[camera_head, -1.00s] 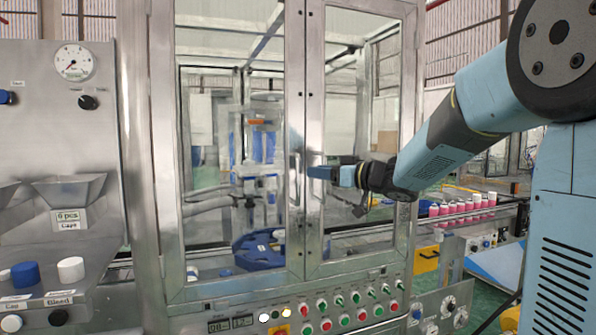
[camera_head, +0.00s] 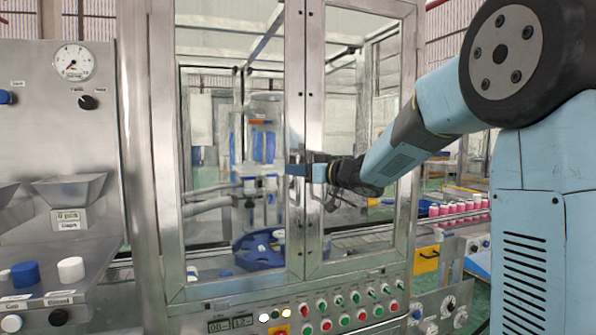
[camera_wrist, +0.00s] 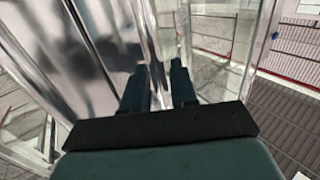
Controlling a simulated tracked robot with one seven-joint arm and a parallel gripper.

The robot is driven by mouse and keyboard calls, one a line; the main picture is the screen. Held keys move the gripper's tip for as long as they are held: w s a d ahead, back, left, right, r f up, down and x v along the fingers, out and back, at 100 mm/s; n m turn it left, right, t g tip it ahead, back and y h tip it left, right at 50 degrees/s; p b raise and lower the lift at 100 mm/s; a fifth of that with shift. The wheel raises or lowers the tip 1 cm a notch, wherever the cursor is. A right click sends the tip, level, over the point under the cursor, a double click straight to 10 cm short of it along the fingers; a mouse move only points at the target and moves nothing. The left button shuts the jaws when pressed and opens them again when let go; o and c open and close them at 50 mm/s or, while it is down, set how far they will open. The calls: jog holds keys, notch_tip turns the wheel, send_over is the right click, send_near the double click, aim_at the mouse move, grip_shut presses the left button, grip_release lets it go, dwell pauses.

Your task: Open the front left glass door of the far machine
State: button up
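The far machine's front left glass door (camera_head: 232,150) is a metal-framed pane and looks closed, its edge flush against the right glass door (camera_head: 362,130). Its upright bar handle (camera_head: 296,198) sits near its right edge, partly hidden by my gripper. My gripper (camera_head: 292,170) is level with the handle's upper part, coming in from the right. In the wrist view the two fingers (camera_wrist: 160,82) stand apart, with a bright metal strip, seemingly the handle, showing between them. I cannot tell whether the fingers touch it.
Below the doors is a panel of buttons (camera_head: 345,308). A gauge panel (camera_head: 72,62) with a shelf of caps stands at the left. A conveyor with pink cans (camera_head: 458,207) runs at the right, behind my arm.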

grip_shut()
jog(key=shift+s, duration=0.15)
